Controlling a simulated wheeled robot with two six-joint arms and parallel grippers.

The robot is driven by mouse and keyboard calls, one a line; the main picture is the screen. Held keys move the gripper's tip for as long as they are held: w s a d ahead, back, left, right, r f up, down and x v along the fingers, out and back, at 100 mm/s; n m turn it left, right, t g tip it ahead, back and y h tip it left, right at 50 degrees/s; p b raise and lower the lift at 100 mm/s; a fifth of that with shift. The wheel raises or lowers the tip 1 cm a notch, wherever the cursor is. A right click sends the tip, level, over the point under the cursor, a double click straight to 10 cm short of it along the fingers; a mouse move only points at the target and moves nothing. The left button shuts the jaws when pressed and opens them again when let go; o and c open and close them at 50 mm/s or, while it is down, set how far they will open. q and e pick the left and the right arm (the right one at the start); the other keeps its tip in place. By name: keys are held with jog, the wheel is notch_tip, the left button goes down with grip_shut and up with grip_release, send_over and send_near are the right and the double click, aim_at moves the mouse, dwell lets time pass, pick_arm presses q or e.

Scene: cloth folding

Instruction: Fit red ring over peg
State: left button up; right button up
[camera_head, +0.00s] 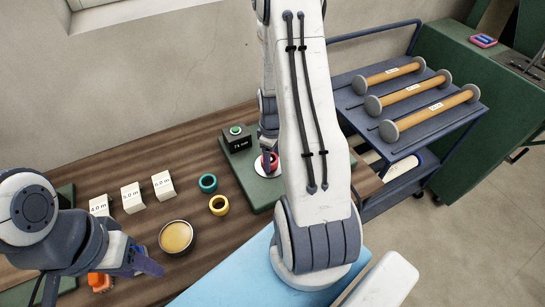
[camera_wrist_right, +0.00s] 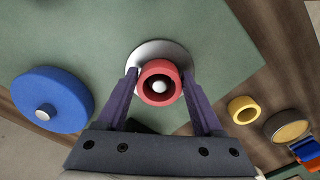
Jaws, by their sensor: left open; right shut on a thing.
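The red ring (camera_head: 270,163) is at the white disc (camera_head: 260,169) on the green board; the wrist view shows the red ring (camera_wrist_right: 147,88) between the fingers of my right gripper (camera_wrist_right: 160,80). The pale round end of the peg (camera_wrist_right: 160,86) shows inside the ring's hole, with the white disc (camera_wrist_right: 148,48) behind. I cannot tell how far down the peg the ring sits. My right gripper (camera_head: 268,160) is shut on the ring; my arm partly hides this area in the head view. My left gripper (camera_head: 146,262) is open and empty at the lower left.
A teal ring (camera_head: 208,183), a yellow ring (camera_head: 219,205), a bowl (camera_head: 176,238) and white labelled blocks (camera_head: 132,197) stand on the wooden table. A box with a green button (camera_head: 236,138) is on the board. A blue disc (camera_wrist_right: 60,92) lies left in the wrist view.

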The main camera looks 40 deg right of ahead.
jog(key=o, duration=1.3)
jog(key=shift+o, duration=0.2)
jog(key=shift+r, duration=0.15)
notch_tip(320, 180, up, 10)
jog(key=shift+b, duration=0.35)
jog(key=shift+r, duration=0.1)
